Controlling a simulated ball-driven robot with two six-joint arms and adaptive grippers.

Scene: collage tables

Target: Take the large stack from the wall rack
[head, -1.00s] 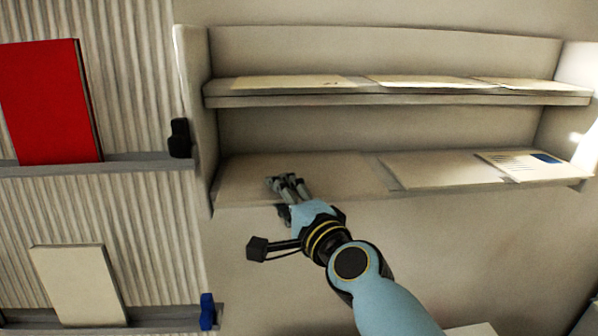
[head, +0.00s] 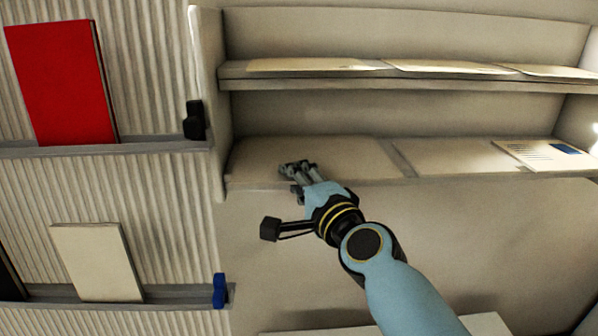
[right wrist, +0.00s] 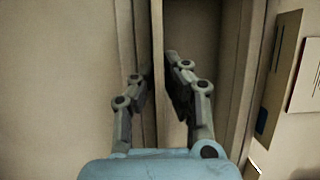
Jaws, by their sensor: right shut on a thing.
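The wall rack (head: 222,110) is a pale two-level shelf unit on the wall. A large flat pale stack (head: 350,155) lies on the left part of its lower shelf. My right gripper (head: 297,168) reaches in from below right to the front edge of this stack and is shut on it. In the right wrist view my right gripper (right wrist: 160,78) has its two fingers on either side of a thin pale edge. How thick the stack is and how deep the fingers go is hard to tell. My left gripper is not in view.
Another flat pale sheet (head: 450,156) and a printed sheet with a blue patch (head: 550,154) lie farther right on the lower shelf. Flat sheets (head: 440,67) lie on the upper shelf. A red panel (head: 60,85) and a cream panel (head: 95,262) stand on ledges at left.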

